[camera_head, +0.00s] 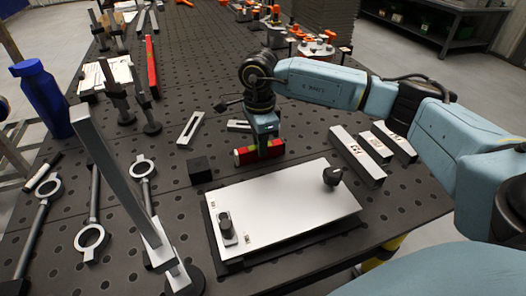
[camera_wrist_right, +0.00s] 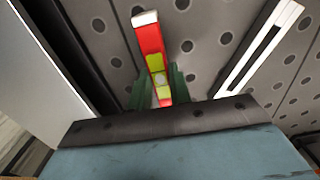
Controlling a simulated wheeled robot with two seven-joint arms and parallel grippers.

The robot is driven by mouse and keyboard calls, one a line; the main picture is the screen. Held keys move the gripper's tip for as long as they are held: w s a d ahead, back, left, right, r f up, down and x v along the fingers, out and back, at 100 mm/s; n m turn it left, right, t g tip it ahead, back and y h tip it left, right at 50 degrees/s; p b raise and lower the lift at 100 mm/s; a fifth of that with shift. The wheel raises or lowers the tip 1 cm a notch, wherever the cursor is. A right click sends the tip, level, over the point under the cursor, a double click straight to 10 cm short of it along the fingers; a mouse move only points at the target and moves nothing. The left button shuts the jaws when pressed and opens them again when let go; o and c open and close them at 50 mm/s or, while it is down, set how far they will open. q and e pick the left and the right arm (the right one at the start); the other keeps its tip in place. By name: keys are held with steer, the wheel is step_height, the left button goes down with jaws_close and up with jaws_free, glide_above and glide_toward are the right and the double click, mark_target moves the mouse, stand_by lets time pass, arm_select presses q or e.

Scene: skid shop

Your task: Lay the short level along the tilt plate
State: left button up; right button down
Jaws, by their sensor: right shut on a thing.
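The short level is red with a yellow-green vial section and a pale end; it shows in the head view (camera_head: 243,157) and the right wrist view (camera_wrist_right: 151,40). My right gripper (camera_head: 264,150) is shut on it, with the green fingers (camera_wrist_right: 160,90) on either side of the vial section. In the head view the level is just beyond the far edge of the tilt plate (camera_head: 280,208). The plate is a white rectangle on a dark base, with dark knobs at the near left (camera_head: 226,228) and far right (camera_head: 332,177). My left gripper is out of view.
A black block (camera_head: 199,170) stands left of the plate. Pale blocks (camera_head: 357,158) lie to its right. A slotted bar (camera_head: 190,128) lies farther back. A tall upright post (camera_head: 115,175), ring-ended tools (camera_head: 90,238) and a blue bottle (camera_head: 42,97) crowd the left.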

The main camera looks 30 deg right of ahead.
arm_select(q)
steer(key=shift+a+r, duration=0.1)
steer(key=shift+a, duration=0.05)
arm_select(e)
steer(key=shift+r, duration=0.15)
steer(key=shift+r+p, duration=0.85)
steer(key=shift+r, duration=0.25)
steer(key=shift+r+p, duration=0.8)
steer(key=shift+r, duration=0.4)
steer(key=shift+r+p, duration=0.35)
steer(key=shift+r, duration=0.15)
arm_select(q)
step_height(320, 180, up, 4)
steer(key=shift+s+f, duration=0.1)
